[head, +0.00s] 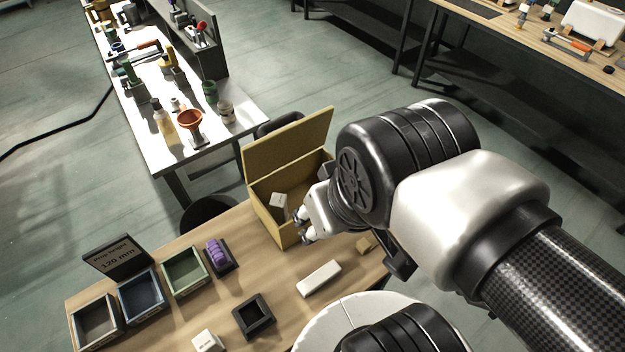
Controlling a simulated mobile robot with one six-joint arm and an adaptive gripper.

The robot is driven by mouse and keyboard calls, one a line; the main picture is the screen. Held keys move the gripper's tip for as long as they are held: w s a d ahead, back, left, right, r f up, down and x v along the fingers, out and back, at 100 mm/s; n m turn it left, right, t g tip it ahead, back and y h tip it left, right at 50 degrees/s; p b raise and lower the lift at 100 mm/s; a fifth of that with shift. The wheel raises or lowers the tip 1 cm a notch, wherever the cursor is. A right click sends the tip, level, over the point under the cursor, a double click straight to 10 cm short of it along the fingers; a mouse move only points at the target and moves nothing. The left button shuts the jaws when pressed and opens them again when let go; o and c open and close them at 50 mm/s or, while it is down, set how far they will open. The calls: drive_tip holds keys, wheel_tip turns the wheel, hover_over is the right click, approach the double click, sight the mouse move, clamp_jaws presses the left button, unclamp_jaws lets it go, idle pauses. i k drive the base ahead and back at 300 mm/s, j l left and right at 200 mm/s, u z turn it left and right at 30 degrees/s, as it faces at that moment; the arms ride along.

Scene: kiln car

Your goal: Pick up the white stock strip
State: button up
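A long white strip (319,279) lies flat on the wooden table, in front of the yellow box and right of the black square tray. I take it to be the white stock strip. My gripper (302,225) is beyond the strip, by the right part of the open yellow box (268,222). Its two small fingertips look apart, with nothing seen between them. My wrist hides part of the gripper and the box's right side. A pale block (279,202) shows inside the box, left of the fingertips.
A black square tray (254,316), a white block (207,341) and a purple item in a dark holder (221,257) are on the table. Blue (140,294), green (186,271) and grey (96,322) bins stand left, by a "120 mm" sign (118,256). A small tan block (366,244) lies right.

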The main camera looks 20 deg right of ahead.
sight(306, 286)
drive_tip(key=k+z, duration=0.15)
drive_tip(key=k, duration=0.2)
drive_tip(key=i+l, duration=0.1)
drive_tip(key=l, duration=0.4)
drive_tip(key=i+l+u, duration=0.1)
drive_tip(key=l+u, duration=0.25)
drive_tip(key=i+l+u, duration=0.1)
drive_tip(key=l+u, duration=0.7)
drive_tip(key=u, duration=1.1)
